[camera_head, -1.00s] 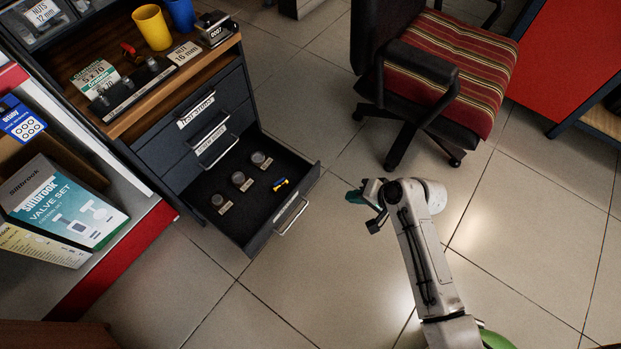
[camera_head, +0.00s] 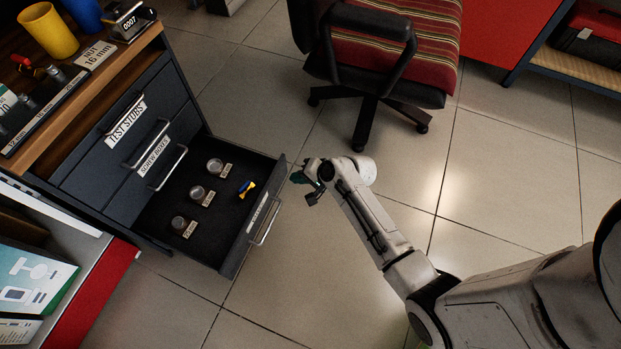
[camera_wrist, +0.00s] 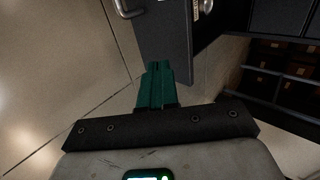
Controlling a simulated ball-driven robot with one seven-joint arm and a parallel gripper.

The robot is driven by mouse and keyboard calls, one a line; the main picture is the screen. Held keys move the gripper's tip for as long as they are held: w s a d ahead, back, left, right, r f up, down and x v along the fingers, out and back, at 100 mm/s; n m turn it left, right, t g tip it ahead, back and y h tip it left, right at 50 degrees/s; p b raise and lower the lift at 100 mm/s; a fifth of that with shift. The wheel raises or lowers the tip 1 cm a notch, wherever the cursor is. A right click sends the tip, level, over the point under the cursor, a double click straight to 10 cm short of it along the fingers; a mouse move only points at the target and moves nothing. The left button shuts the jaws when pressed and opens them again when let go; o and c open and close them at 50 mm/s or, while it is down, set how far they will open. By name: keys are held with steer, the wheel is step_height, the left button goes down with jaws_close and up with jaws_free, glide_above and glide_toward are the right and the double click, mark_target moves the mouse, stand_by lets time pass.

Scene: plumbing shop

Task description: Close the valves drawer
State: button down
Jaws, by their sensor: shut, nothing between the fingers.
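The open bottom drawer (camera_head: 232,257) sticks out from a dark cabinet in the head view. Its front label is too small to read. My gripper (camera_head: 303,176) is just right of the drawer's front corner, apart from the handle. In the wrist view the green fingers (camera_wrist: 157,82) are together and empty, pointing at the dark drawer front (camera_wrist: 163,42), with the handle (camera_wrist: 126,9) at upper left. Whether the fingertips touch it I cannot tell.
Two shut drawers, labelled TEST STUBS (camera_head: 125,120) and SCREW BOXES (camera_head: 153,156), are above the open one. A swivel chair (camera_head: 372,70) stands behind my arm. A red-edged shelf (camera_head: 90,295) is at lower left. The tiled floor right of the drawer is clear.

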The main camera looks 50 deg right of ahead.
mark_target(277, 174)
steer(key=shift+w+a+f+b, duration=0.1)
steer(key=shift+w+a+b, duration=0.15)
steer(key=shift+w, duration=0.45)
steer(key=shift+w+a+f+b, duration=0.1)
steer(key=shift+w+a+b, duration=0.1)
steer(key=shift+w, duration=0.5)
steer(key=shift+w+a+b, duration=0.2)
steer(key=shift+w+a, duration=0.05)
steer(key=shift+w, duration=0.45)
